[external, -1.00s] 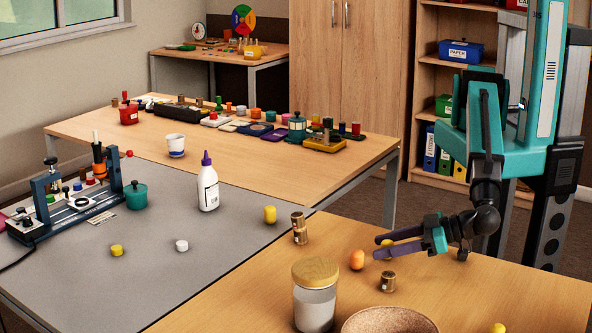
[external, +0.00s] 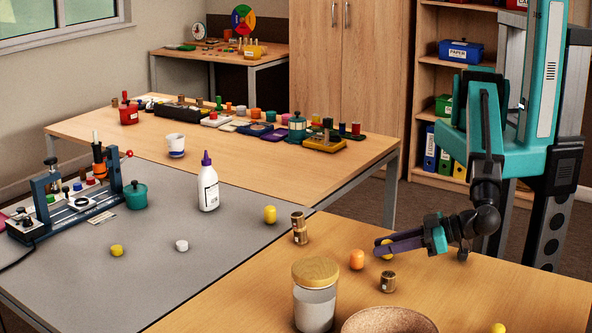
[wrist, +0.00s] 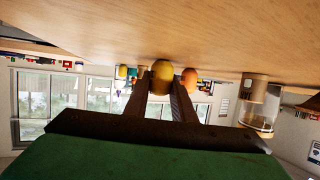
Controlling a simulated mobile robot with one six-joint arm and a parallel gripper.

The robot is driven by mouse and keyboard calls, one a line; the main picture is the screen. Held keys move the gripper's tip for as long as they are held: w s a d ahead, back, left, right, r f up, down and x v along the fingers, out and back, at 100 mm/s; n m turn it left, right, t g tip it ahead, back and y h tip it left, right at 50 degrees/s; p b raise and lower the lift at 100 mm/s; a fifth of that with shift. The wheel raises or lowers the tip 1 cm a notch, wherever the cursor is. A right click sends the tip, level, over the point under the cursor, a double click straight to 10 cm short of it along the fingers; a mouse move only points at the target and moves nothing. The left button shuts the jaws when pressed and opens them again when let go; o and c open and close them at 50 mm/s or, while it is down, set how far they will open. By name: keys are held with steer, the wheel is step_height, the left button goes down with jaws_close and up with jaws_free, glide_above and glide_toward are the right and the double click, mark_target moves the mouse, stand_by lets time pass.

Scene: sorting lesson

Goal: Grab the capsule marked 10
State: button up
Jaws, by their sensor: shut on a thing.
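My gripper (external: 388,247) is low over the front wooden table, its fingers closed on a yellow capsule (external: 388,251). In the wrist view, which is upside down, the yellow capsule (wrist: 162,78) sits between the two fingertips (wrist: 160,92). An orange capsule (external: 357,259) stands just left of the fingers, apart from them in the external view; it also shows in the wrist view (wrist: 189,77). Other yellow capsules lie at the grey mat's edge (external: 269,215), on the mat (external: 117,250) and at the front right (external: 498,328). I cannot read a number on any capsule.
Brass cylinders (external: 299,229) stand left of the orange capsule and in front of it (external: 388,281). A wood-lidded jar (external: 315,305) and a cork-coloured bowl (external: 390,318) are at the front. A white bottle (external: 208,190) stands farther back. The table's right side is mostly clear.

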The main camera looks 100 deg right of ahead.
steer(key=shift+r+b, duration=0.75)
steer(key=shift+r, duration=1.05)
steer(key=shift+s+d, duration=0.8)
steer(key=shift+s, duration=0.2)
steer(key=shift+s+d+r, duration=0.15)
steer(key=shift+s+r, duration=0.05)
steer(key=s+p, duration=0.1)
steer(key=d+p, duration=0.1)
steer(key=p, duration=0.1)
steer(key=shift+s+d+r+p, duration=0.25)
steer(key=shift+s+p, duration=0.05)
steer(key=shift+s, duration=0.1)
steer(key=s+d+p, duration=0.1)
steer(key=s+p, duration=0.1)
steer(key=p, duration=0.5)
steer(key=shift+d+r, duration=0.1)
steer(key=shift+d, duration=0.25)
steer(key=s+d+p, duration=0.1)
steer(key=p, duration=0.1)
steer(key=s+d+p, duration=0.1)
steer(key=p, duration=0.2)
steer(key=s+d+p, duration=0.1)
steer(key=s+p, duration=0.1)
steer(key=shift+s+d+r+p, duration=0.1)
steer(key=shift+r+p, duration=0.15)
steer(key=shift+p, duration=0.05)
steer(key=shift+s+d+f+p, duration=0.1)
steer(key=shift+s+d+p, duration=0.85)
steer(key=shift+p, duration=0.4)
steer(key=shift+s+a, duration=0.1)
